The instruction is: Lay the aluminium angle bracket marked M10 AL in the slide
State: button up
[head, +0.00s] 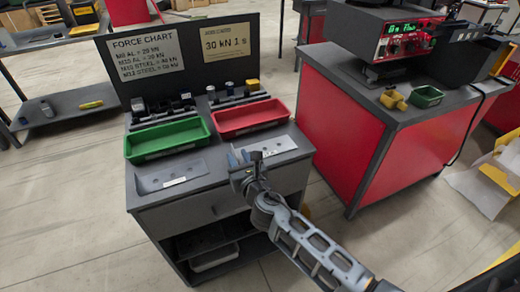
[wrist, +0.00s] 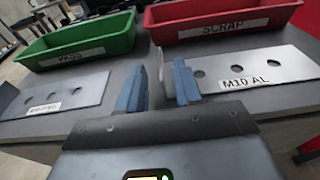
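The aluminium angle bracket (wrist: 275,66) is a pale grey plate with round holes and a white label reading M10 AL. It lies on the right of the dark bench top, and also shows in the head view (head: 278,145). My gripper (wrist: 158,92) has two blue fingers, open and apart, at the bracket's left end. A pale upright edge of the bracket seems to stand between the fingers, close to the right one. I cannot tell whether they touch it. In the head view my gripper (head: 243,158) partly hides the bracket. I cannot make out the slide.
A second holed plate (head: 153,181) lies left on the bench. Behind are a green tray (head: 128,150) and a red tray (head: 218,123) labelled SCRAP, then a force chart board (head: 190,75).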

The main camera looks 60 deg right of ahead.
jog(key=shift+x, duration=1.2)
jog(key=shift+c, duration=0.5)
grip_shut()
